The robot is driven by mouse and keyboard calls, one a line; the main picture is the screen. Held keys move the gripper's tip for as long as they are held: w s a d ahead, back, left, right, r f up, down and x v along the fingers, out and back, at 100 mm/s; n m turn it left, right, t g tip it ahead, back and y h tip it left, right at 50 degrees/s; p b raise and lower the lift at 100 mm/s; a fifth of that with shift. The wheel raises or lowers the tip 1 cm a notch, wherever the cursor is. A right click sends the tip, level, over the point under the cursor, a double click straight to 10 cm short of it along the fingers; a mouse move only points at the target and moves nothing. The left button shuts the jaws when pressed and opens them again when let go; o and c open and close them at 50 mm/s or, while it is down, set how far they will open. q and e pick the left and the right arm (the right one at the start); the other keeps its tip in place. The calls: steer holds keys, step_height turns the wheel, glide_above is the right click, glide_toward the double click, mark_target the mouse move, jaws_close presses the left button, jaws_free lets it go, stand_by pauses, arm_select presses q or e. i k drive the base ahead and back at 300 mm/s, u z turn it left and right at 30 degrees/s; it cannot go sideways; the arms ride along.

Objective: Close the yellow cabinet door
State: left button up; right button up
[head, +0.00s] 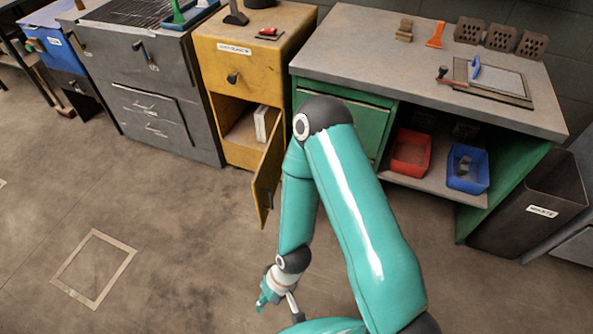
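The yellow cabinet (215,58) stands left of centre in the head view, with a drawer at its top. Its lower door (267,178) stands open, swung out into the room on its right side. The open compartment (240,140) shows a white object (265,122) inside. My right arm crosses the middle of the view, and its gripper (268,299) is low over the floor, in front of and below the door, apart from it. Whether its fingers are open is too small to tell. Part of the door's right side is close behind my arm. My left gripper is not in view.
A green workbench (430,60) with red (410,153) and blue (468,168) bins stands to the right, beside a dark waste bin (530,205). A grey cabinet (150,100) stands left. The floor in front is clear, with a marked square (93,268).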

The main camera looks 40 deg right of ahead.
mark_target(264, 183)
steer(key=z, duration=0.95)
steer(key=i, duration=1.05)
steer(key=z, duration=0.65)
steer(key=k, duration=0.6)
steer(key=z, duration=0.4)
steer(key=i, duration=0.5)
steer(key=u, duration=0.1)
